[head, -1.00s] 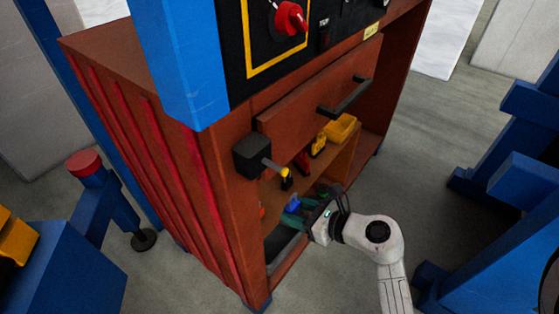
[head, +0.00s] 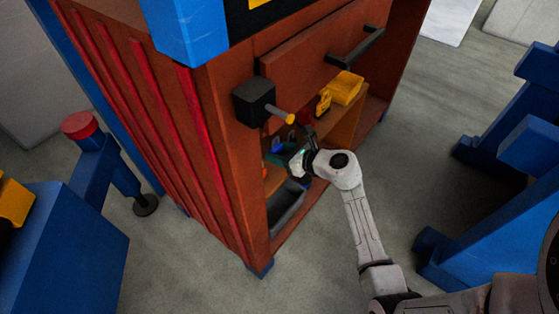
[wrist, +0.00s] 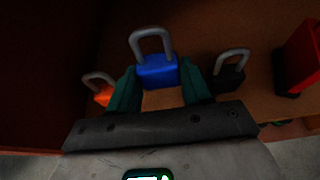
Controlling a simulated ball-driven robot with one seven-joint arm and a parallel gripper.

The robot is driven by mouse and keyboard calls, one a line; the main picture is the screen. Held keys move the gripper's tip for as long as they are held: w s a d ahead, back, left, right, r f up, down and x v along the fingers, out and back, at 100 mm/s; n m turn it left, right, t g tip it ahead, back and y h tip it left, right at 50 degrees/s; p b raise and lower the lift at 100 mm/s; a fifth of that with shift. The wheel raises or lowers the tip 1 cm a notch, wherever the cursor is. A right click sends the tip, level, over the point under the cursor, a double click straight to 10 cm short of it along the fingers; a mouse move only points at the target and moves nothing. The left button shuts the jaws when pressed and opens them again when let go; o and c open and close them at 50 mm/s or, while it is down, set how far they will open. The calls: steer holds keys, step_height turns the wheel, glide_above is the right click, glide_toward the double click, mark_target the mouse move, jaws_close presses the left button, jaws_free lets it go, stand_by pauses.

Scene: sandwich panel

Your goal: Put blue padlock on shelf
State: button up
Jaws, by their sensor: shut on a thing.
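The blue padlock (wrist: 157,70) with a grey shackle is between the teal fingers of my gripper (wrist: 159,84) in the wrist view. My gripper is shut on it, with the shackle pointing away from my wrist. In the head view my gripper (head: 282,153) reaches inside the brown cabinet, and only a small bit of blue shows there. The brown shelf (wrist: 265,105) spreads under and behind the padlock. I cannot tell whether the padlock touches the shelf.
An orange padlock (wrist: 103,94) is close on the left and a black padlock (wrist: 228,75) close on the right. A red thing (wrist: 300,58) stands farther right. A grey tray (head: 287,204) lies lower in the cabinet. A black block with a yellow-tipped rod (head: 262,104) juts out above my gripper.

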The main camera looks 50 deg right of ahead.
steer(key=shift+w+d+f, duration=0.15)
steer(key=shift+w+f, duration=0.05)
steer(key=shift+f, duration=0.2)
steer(key=shift+f+b, duration=0.65)
steer(key=shift+f, duration=0.75)
